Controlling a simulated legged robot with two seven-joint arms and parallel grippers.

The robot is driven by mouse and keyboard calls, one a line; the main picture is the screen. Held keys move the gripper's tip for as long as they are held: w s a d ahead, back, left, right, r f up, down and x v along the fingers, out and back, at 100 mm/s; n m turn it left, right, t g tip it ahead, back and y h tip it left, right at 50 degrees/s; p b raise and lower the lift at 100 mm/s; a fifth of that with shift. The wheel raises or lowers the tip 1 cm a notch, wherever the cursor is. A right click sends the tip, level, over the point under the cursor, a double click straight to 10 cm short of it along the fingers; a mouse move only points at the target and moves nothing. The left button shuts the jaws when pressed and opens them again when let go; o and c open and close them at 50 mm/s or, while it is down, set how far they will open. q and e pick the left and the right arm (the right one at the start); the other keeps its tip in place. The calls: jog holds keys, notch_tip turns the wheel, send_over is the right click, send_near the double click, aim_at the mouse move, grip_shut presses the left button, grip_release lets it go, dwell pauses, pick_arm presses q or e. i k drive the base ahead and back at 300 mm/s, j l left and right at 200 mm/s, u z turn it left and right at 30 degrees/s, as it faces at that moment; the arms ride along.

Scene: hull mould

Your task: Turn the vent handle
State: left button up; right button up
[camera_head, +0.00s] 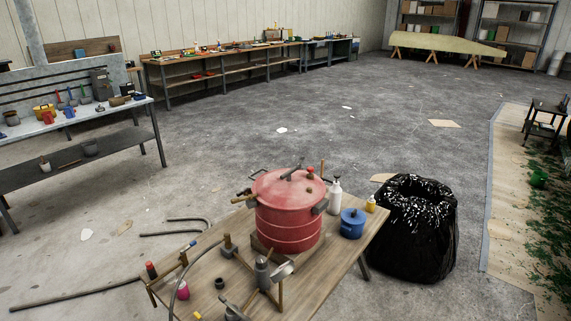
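A red lidded pot (290,215) stands upright on a small wooden table (335,262) in the lower middle. On its lid are a dark bar-like handle (292,173) and a small red knob (311,170). A brass-coloured fitting with a lever (243,198) sticks out from the pot's left side near the rim. A grey side handle (320,206) shows at its right. I cannot tell which of these is the vent handle. Neither of my grippers shows in the view.
A blue container (352,222) and a white bottle (334,194) stand right of the pot. Several tools and bottles crowd the table's near left. Bent pipes (178,228) lie left; the floor beyond is mostly clear.

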aim_at(287, 174)
jog(key=i+l+u, duration=0.15)
jog(key=l, duration=0.15)
jog(key=i+l+u, duration=0.15)
jog(key=l, duration=0.2)
jog(key=i+l+u, duration=0.15)
jog(key=l, duration=0.15)
jog(key=i+l+u, duration=0.15)
jog(key=l, duration=0.25)
jog(key=i+l+u, duration=0.15)
jog(key=l, duration=0.2)
jog(key=k, duration=0.05)
